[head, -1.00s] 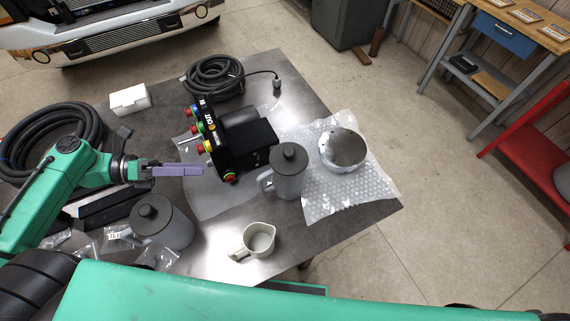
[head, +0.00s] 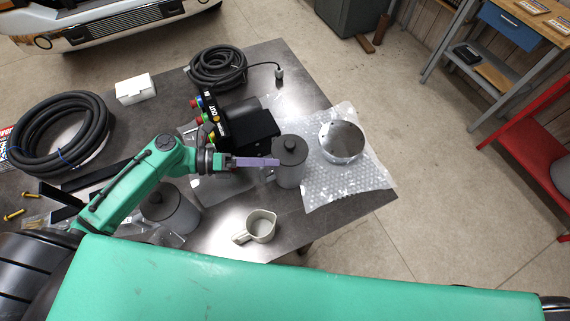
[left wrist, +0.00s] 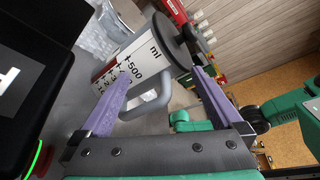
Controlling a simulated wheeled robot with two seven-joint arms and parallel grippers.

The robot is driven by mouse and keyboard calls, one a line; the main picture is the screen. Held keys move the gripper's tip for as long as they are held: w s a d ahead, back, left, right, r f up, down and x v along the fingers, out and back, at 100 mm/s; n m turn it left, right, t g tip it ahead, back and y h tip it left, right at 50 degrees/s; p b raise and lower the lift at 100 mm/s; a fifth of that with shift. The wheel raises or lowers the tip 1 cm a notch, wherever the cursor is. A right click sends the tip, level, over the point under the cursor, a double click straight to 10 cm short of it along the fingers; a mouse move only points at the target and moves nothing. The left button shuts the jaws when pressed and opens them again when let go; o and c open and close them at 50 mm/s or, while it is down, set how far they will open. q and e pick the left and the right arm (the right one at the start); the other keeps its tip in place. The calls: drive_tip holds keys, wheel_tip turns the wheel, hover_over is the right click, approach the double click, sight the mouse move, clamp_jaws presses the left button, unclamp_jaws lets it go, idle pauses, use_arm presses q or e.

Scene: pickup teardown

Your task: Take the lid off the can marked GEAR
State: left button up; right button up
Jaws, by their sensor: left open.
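Two grey cans with dark lids and top knobs stand on the table. One can (head: 289,174) is right of the black control box, with its dark lid (head: 290,150) on. The other can (head: 182,213) is at the lower left, partly behind my left arm. No GEAR mark is readable on either. My left gripper (head: 272,162) is open and empty, its purple fingers pointing at the right-hand can near its handle side. In the left wrist view that can (left wrist: 140,65) shows a "500 ml" scale, handle and lid (left wrist: 170,42) beyond the open fingers. My right gripper is not in view.
The black box (head: 248,128) with coloured buttons stands just behind the left gripper. A white jug (head: 261,226) stands in front. Coiled hoses (head: 217,68) and a white box (head: 135,89) lie farther back.

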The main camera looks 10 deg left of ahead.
use_arm(q)
drive_tip(key=shift+s, duration=0.15)
drive_tip(key=c, duration=1.2)
drive_tip(key=shift+s, duration=0.15)
clamp_jaws()
drive_tip(key=shift+s+a, duration=0.1)
drive_tip(key=shift+s, duration=0.1)
drive_tip(key=shift+w+f, duration=0.15)
drive_tip(key=shift+f, duration=0.05)
